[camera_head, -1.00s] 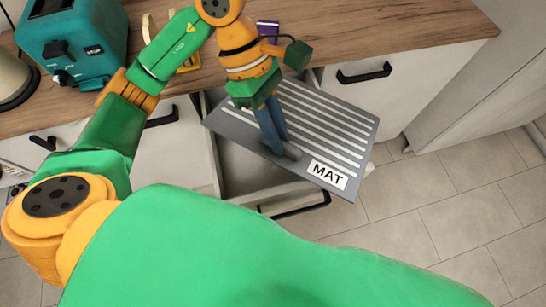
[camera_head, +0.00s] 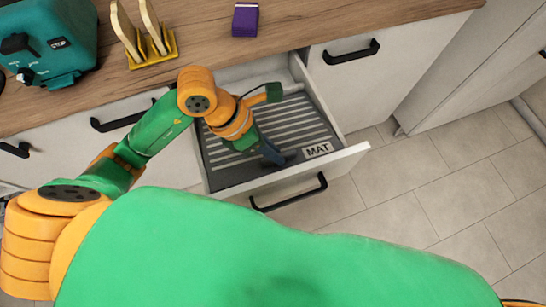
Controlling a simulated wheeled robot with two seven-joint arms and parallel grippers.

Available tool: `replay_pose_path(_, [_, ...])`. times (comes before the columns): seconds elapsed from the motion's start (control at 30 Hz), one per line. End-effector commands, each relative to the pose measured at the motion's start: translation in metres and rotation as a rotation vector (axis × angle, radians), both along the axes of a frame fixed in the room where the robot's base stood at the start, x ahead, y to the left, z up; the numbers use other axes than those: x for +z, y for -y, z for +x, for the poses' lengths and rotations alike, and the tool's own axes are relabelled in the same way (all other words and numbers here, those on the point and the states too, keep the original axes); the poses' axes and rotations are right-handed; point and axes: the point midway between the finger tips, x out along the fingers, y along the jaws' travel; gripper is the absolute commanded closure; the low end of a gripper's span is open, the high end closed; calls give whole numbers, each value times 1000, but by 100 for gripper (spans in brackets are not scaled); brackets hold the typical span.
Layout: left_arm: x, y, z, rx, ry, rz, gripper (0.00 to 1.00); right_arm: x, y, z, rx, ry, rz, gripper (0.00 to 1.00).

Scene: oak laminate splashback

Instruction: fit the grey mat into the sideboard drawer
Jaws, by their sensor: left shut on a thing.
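The grey mat (camera_head: 300,127), with light stripes and a MAT label, lies inside the open sideboard drawer (camera_head: 345,160). It looks flat and within the drawer walls, label toward the front right corner. My left gripper (camera_head: 271,156) reaches down into the drawer and is shut on the mat near its front edge. My left arm and wrist hide part of the mat's left and back area. My right gripper is out of view.
On the wooden worktop stand a teal toaster (camera_head: 50,45), a yellow rack with toast (camera_head: 152,52) and a purple box (camera_head: 245,19). Closed drawers with black handles flank the open one. Tiled floor (camera_head: 440,200) is clear at the right.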

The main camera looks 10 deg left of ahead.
Motion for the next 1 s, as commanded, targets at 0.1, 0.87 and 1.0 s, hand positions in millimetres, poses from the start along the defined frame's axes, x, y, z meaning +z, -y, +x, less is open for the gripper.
replay_pose_path(0.1, [-25,0,-1,2,-7,2,100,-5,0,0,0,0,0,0])
replay_pose_path(0.87, [-44,0,0,0,-1,1,51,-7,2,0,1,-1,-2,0])
replay_pose_path(1.0, [-36,-4,0,1,1,1,51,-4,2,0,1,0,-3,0])
